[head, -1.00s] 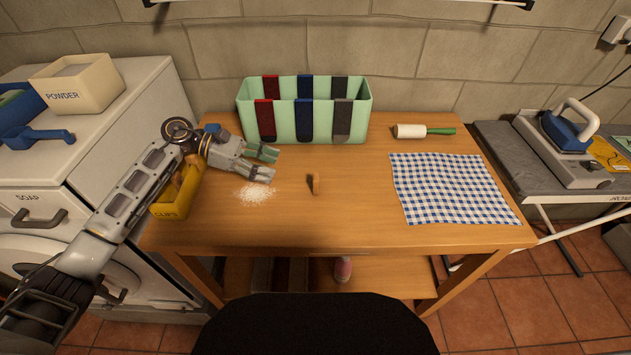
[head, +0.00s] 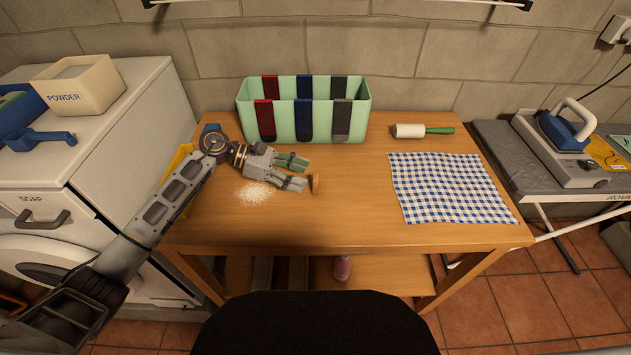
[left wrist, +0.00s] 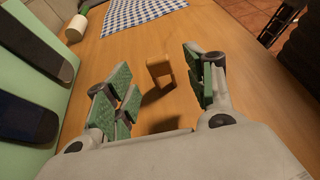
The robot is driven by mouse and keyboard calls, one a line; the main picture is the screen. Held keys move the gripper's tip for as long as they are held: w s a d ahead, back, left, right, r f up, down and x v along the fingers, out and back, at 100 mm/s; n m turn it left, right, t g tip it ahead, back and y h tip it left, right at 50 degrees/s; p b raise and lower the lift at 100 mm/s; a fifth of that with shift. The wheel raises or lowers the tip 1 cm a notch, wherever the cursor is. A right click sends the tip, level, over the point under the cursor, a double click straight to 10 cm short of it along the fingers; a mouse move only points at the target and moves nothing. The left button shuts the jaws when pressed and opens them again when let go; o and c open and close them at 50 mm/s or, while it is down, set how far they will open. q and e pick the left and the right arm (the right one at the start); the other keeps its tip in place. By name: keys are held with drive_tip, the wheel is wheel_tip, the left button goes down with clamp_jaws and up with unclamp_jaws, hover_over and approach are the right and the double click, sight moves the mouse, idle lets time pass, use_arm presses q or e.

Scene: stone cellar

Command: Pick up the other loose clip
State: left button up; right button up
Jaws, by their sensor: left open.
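The loose clip (head: 316,184) is a small wooden peg standing on the table, left of the table's middle. In the left wrist view the clip (left wrist: 159,70) lies ahead of and between the finger pads, not touched by them. My left gripper (head: 303,174) is open and empty, low over the table, with its fingertips just left of the clip. It also shows in the left wrist view (left wrist: 163,95). The yellow clips box (head: 178,170) is at the table's left edge, mostly hidden behind my left arm. My right gripper is not in view.
A mint bin (head: 335,125) with red, blue and grey strips stands behind the gripper. White powder (head: 254,192) lies in front of it. A lint roller (head: 410,131) and checked cloth (head: 450,190) are on the right. The front middle of the table is clear.

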sight(315, 176)
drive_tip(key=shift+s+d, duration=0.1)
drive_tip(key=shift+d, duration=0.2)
use_arm(q)
drive_tip(key=shift+d, duration=0.4)
drive_tip(key=shift+d+f+p, duration=0.2)
drive_tip(key=shift+d+p, duration=0.15)
drive_tip(key=shift+d, duration=0.35)
drive_tip(key=shift+x, duration=0.85)
drive_tip(key=shift+d+f, duration=0.2)
drive_tip(key=shift+d, duration=0.35)
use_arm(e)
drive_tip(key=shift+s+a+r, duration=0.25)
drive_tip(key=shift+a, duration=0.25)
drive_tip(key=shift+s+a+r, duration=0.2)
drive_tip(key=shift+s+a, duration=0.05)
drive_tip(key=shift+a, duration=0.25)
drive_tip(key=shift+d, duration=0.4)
use_arm(q)
drive_tip(key=c, duration=0.8)
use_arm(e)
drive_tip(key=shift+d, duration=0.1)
